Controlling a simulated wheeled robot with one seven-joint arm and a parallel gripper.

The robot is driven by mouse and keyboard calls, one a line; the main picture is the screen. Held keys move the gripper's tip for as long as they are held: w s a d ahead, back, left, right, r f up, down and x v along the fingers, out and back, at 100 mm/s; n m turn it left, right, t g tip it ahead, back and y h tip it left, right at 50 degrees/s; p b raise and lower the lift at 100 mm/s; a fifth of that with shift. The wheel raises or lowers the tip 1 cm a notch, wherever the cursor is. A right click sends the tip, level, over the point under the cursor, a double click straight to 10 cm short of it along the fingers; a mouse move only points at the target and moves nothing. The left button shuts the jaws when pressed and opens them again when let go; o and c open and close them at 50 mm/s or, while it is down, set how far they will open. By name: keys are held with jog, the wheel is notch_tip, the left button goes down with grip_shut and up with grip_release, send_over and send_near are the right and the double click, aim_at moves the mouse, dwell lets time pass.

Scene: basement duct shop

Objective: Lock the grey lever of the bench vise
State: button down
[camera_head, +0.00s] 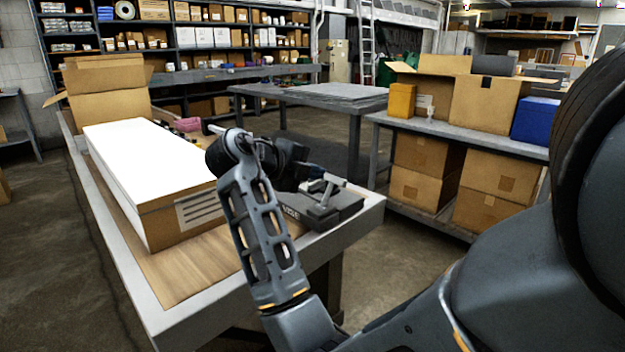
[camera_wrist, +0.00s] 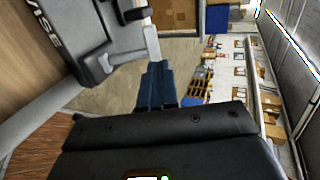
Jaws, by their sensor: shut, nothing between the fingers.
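The dark grey bench vise (camera_head: 335,209) sits at the right front corner of the workbench, partly behind my arm. It also shows at the upper left of the wrist view (camera_wrist: 88,38), with the letters VISE on its side. A light grey lever (camera_wrist: 151,42) sticks out from the vise in the wrist view; in the head view the light grey part on top of the vise (camera_head: 327,190) looks like it. My gripper (camera_wrist: 156,68) is shut and empty, its fingertips close to the lever's end. I cannot tell whether they touch it. In the head view my gripper (camera_head: 312,170) is just above the vise.
A long white-topped box (camera_head: 150,165) lies on the workbench (camera_head: 220,290) left of my arm, with an open carton (camera_head: 105,95) behind it. A shelf table (camera_head: 465,136) with cartons and a blue box (camera_head: 535,120) stands to the right. Bare floor lies between.

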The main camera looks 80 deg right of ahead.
jog(key=r+v, duration=0.1)
jog(key=v, duration=0.8)
jog(key=shift+w, duration=0.2)
jog(key=shift+a+r, duration=0.1)
